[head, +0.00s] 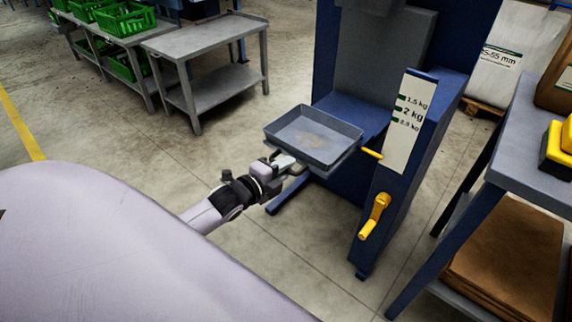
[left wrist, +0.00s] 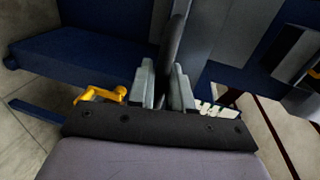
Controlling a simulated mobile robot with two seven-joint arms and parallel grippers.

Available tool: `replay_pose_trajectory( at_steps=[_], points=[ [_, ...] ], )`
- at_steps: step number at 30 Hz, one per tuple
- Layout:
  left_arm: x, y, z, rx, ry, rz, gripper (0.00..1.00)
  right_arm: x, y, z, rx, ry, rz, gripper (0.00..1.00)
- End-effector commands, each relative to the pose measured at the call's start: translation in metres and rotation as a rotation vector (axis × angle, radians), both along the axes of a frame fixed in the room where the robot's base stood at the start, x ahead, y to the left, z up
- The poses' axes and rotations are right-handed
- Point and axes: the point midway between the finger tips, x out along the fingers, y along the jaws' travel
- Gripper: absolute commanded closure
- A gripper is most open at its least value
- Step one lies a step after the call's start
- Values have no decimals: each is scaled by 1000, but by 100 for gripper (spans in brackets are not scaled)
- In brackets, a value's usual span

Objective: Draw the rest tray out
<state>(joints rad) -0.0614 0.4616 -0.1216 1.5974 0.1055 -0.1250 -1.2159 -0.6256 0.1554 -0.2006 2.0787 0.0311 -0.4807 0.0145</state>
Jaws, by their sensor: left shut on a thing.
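The rest tray (head: 318,155) is a shallow grey tray with raised walls and a brownish patch on its floor. It sits at the front of the blue grader machine (head: 345,115). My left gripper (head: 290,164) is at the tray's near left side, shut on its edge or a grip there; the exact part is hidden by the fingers. In the left wrist view, the two pale fingers of my left gripper (left wrist: 164,90) close on a thin dark grey piece of the tray (left wrist: 172,48). My right gripper is not in view.
A yellow crank (head: 375,213) and a yellow pointer (head: 372,154) by a weight scale (head: 403,128) are on the machine's right post. A grey table (head: 530,145) stands at the right, a grey bench (head: 205,38) at the back left. The floor left of the tray is clear.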

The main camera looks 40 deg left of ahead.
Motion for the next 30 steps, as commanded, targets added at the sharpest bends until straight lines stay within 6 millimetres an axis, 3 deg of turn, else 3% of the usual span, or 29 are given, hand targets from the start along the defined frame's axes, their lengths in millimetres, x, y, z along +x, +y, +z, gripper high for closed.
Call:
replay_pose_trajectory(
  at_steps=[8,9,10,21,30],
  points=[
    [-4,-1,-4,-1,9,-3,100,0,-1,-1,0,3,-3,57],
    [-4,-1,-4,-1,9,-3,71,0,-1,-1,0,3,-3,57],
    [-4,-1,-4,-1,10,-3,65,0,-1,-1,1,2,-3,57],
    [-6,0,-2,0,6,-2,65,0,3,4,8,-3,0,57],
    [-41,2,6,0,8,-2,65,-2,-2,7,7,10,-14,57]
  ],
)
